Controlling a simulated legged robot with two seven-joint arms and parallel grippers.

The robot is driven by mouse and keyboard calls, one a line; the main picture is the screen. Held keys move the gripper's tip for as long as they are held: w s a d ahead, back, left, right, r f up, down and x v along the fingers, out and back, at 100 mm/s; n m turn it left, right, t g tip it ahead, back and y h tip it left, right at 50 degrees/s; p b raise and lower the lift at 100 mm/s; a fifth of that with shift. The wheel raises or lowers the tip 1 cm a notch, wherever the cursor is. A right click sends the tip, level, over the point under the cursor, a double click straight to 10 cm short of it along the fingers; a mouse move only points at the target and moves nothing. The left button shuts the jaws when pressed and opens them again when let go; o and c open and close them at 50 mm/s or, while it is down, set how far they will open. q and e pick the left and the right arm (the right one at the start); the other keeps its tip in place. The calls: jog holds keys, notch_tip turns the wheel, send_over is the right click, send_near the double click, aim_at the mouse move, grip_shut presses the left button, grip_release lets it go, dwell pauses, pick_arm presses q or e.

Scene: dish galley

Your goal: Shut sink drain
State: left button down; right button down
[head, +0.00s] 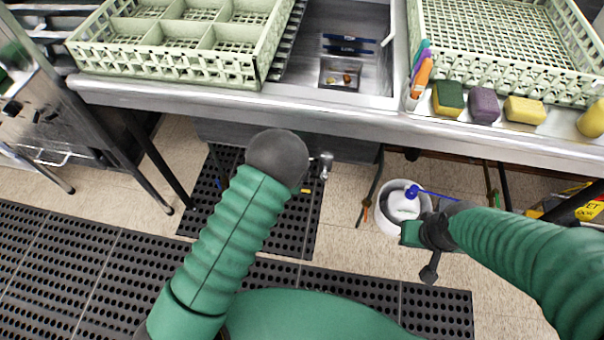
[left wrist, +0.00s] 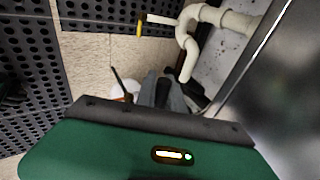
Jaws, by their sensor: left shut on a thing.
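The sink (head: 362,50) is a steel basin at the top middle of the head view, with a few small things at its bottom. Its underside and a metal fitting (head: 322,165) show below the counter front. My left arm reaches under the sink, and its dark joint hides the left gripper in the head view. In the left wrist view the left gripper (left wrist: 166,92) is closed around a dark piece, seemingly the drain handle (left wrist: 190,88), mostly hidden by the fingers. A white drain pipe (left wrist: 188,45) is close by. My right gripper (head: 432,245) hangs above the floor; its jaws are unclear.
A white bucket (head: 386,215) with a blue-handled brush (head: 430,194) stands by the right gripper. Pale green racks (head: 170,68) and sponges (head: 484,105) sit on the counter. Black mats (head: 60,260) cover part of the floor. A yellow-handled pipe branch (left wrist: 140,25) juts out.

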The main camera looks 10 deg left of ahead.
pick_arm(q)
jog(key=c, duration=1.4)
grip_release()
jog(key=shift+d, duration=0.2)
jog(key=shift+c, duration=0.2)
jog(key=p+v, duration=0.4)
jog(key=v, duration=1.2)
jog(key=shift+s+r, duration=0.25)
jog(key=shift+a, duration=0.1)
